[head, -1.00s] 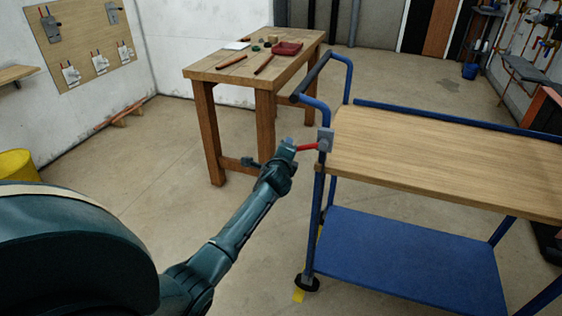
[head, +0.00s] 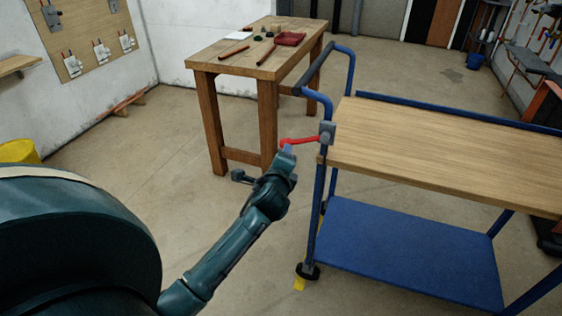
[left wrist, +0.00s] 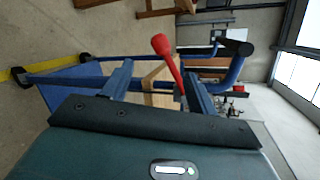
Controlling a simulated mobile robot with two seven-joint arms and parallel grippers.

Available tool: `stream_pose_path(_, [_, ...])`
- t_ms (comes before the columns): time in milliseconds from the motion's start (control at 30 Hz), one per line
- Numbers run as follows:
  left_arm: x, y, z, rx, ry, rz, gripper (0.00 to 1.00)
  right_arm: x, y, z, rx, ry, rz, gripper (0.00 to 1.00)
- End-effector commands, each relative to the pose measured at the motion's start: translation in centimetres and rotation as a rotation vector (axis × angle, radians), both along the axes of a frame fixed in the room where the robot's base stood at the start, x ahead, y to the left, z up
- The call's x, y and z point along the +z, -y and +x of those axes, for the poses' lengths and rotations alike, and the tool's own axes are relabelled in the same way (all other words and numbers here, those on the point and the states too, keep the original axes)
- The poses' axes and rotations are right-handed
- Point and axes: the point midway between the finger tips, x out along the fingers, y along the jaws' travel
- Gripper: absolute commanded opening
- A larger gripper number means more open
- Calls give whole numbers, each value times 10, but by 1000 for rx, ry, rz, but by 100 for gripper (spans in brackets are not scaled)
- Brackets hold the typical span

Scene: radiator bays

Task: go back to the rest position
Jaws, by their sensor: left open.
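My left gripper (head: 264,164) is open and empty, in front of the cart's near left corner post. A red lever (head: 300,140) sticks out to the left from a grey block (head: 327,132) on that post. One fingertip looks close to the lever's free end in the head view; I cannot tell whether they touch. In the left wrist view the lever, with its round red knob (left wrist: 161,43), shows between the spread fingers (left wrist: 160,90), beyond them. My right gripper is in neither view.
The blue cart (head: 410,235) with a wooden top (head: 430,150) stands to the right of my left arm. A wooden workbench (head: 225,62) with tools stands behind. A yellow bin (head: 18,151) is at the left. Open floor (head: 150,170) lies between.

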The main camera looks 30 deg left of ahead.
Motion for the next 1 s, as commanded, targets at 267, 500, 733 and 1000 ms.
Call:
stream_pose_path(267, [0, 0, 0, 0, 0, -1, 58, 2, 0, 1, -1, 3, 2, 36])
stream_pose_path(500, [-38, 46, -39, -53, 14, -315, 58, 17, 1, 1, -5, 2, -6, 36])
stream_pose_path(733, [-85, 144, -149, 22, -6, -1110, 58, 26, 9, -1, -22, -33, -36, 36])
stream_pose_path(1000, [-85, 203, -233, 261, -39, -1700, 58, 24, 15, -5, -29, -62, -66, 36])
